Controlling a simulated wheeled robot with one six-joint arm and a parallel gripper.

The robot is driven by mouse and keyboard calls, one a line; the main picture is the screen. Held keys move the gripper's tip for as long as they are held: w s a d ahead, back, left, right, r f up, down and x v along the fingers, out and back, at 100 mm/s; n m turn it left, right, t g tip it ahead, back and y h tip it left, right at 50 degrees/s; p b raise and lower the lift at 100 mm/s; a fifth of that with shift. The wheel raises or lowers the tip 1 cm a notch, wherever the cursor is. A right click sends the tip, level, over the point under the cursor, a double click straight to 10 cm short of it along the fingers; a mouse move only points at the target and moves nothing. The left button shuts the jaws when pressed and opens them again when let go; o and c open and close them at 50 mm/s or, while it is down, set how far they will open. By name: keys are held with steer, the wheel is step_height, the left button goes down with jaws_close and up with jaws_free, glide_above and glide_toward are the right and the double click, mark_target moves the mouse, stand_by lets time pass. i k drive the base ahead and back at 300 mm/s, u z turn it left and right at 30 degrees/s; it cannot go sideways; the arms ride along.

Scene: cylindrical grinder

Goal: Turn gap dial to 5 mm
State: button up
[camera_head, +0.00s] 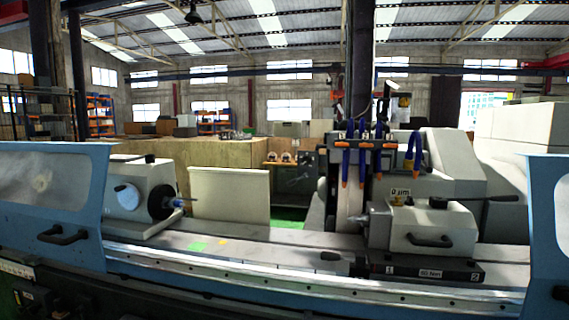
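The cylindrical grinder (230,262) fills the lower part of the view, with a long grey bed running left to right. A white label (400,192) on the right-hand unit shows a 0 with a unit too small to read surely. A dark block low on the right carries marks 1 and 2 and a display (430,273) that seems to read 60 Nm. A black knob with a lever (460,201) sits on top of the right-hand unit. I cannot tell which part is the gap dial, and no 5 mm mark is readable. My gripper is not in view.
Blue guard doors stand at the left (50,200) and right (550,235), with an open space between them. The workhead (130,195) is at left on the bed. Blue coolant hoses (362,155) hang by the wheel. The middle of the bed looks mostly clear.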

mark_target(307, 160)
steer(key=u, duration=2)
steer(key=i, duration=1.75)
steer(key=z, duration=0.8)
